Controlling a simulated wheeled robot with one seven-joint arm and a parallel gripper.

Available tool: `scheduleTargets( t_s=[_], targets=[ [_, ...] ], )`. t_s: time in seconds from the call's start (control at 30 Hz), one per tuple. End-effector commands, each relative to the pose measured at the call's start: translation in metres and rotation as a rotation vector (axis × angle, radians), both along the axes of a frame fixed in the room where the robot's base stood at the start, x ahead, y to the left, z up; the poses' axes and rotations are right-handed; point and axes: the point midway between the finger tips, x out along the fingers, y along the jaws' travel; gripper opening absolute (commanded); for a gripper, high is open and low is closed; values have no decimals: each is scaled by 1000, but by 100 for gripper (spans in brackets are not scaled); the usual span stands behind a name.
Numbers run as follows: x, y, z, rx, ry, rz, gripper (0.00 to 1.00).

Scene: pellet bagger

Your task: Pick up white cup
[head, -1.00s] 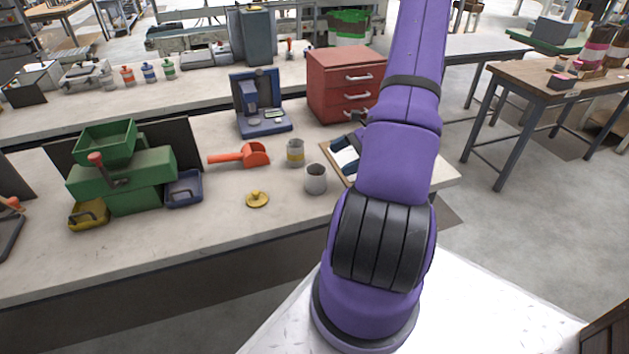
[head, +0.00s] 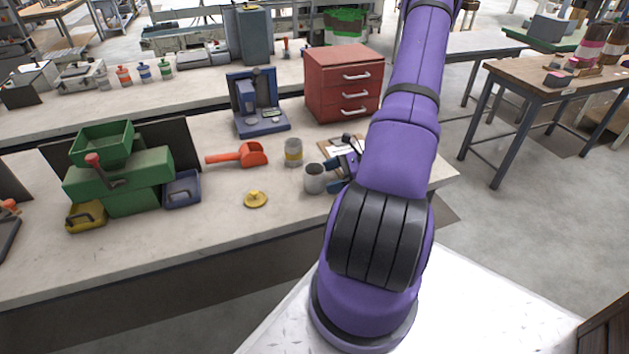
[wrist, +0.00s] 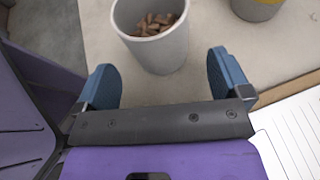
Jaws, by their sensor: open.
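The white cup (head: 314,179) stands upright on the workbench, and my gripper (head: 339,175) is at its right side. In the wrist view the cup (wrist: 158,48) holds brown pellets and sits just ahead of the fingertips. My gripper (wrist: 162,78) is open there, its two blue fingers apart and pointing at the cup's near side. The cup's lower part reaches toward the space between the fingers. I cannot tell whether either finger touches it. My arm hides part of the gripper in the head view.
A clipboard (head: 330,146) is behind my gripper.

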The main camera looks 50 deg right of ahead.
Motion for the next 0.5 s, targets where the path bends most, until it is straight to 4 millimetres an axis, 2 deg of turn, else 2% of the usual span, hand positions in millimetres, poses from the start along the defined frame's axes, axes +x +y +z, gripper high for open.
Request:
scheduleTargets(
  t_s=[0.3, 0.5],
  targets=[
    [28, 28, -12, 2, 1, 2, 96],
    [31, 29, -13, 0, 0, 1, 96]
  ],
)
